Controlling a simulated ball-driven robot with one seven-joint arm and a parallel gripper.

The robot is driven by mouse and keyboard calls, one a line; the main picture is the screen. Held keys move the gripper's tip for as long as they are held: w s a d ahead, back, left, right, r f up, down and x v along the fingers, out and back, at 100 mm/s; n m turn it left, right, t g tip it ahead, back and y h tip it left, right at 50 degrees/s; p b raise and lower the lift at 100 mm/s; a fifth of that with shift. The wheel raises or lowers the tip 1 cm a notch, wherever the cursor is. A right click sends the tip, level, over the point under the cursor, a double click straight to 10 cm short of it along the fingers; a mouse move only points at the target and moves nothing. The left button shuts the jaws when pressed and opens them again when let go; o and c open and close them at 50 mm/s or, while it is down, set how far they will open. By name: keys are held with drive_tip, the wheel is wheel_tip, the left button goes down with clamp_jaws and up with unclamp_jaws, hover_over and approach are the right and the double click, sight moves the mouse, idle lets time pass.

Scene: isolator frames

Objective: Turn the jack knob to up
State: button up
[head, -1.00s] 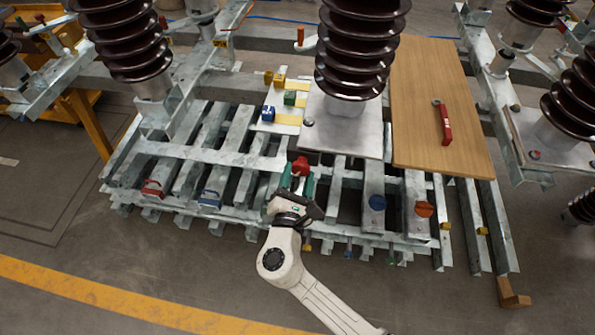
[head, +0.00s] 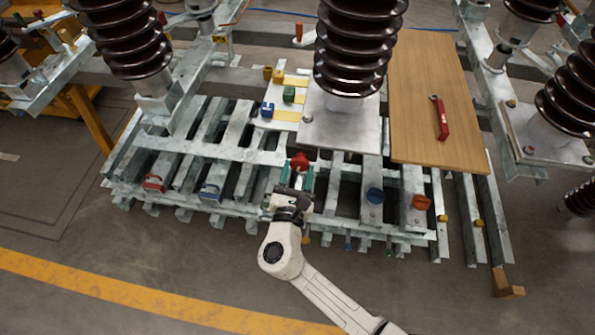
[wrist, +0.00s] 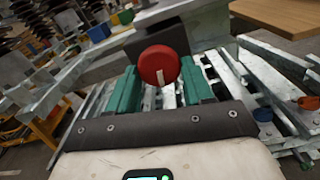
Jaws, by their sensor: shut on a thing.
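A round red knob (head: 299,161) stands at the front of the galvanised steel frame, near the middle of the head view. I take it to be the jack knob. In the wrist view the red knob (wrist: 158,66) shows a short white mark, low on its face. My gripper (head: 297,178) is at the knob, with its two teal fingers on either side of it. My gripper (wrist: 160,82) is shut on the knob. The finger contact is partly hidden by the knob in the wrist view.
A blue knob (head: 375,195) and an orange knob (head: 421,202) sit to the right. Red (head: 153,182) and blue (head: 210,192) handles sit to the left. A wooden board (head: 430,80) carries a red-handled tool (head: 441,120). A ribbed brown insulator (head: 358,50) rises behind the knob.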

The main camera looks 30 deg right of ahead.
drive_tip(key=o, duration=1)
drive_tip(key=shift+s+a, duration=0.1)
drive_tip(key=v, duration=1)
drive_tip(key=shift+s+a+b, duration=0.2)
drive_tip(key=shift+s+b, duration=0.05)
drive_tip(key=shift+b, duration=0.15)
drive_tip(key=s+d+f+m+g+y, duration=0.1)
drive_tip(key=s+d+f+m+g, duration=0.1)
drive_tip(key=s+d+m+g, duration=0.5)
drive_tip(key=s+d+f+m+g, duration=0.2)
drive_tip(key=s+d+m+g, duration=0.15)
drive_tip(key=d+m, duration=0.65)
drive_tip(key=s+m+g+y, duration=0.1)
drive_tip(key=s+m+y, duration=0.2)
drive_tip(key=s+a+m+g+y, duration=0.1)
drive_tip(key=s+m+y, duration=0.2)
drive_tip(key=s+m+g+y, duration=0.1)
drive_tip(key=s+m+y, duration=0.2)
drive_tip(key=m, duration=0.1)
drive_tip(key=shift+s+a+f, duration=0.15)
drive_tip(key=shift+a, duration=0.25)
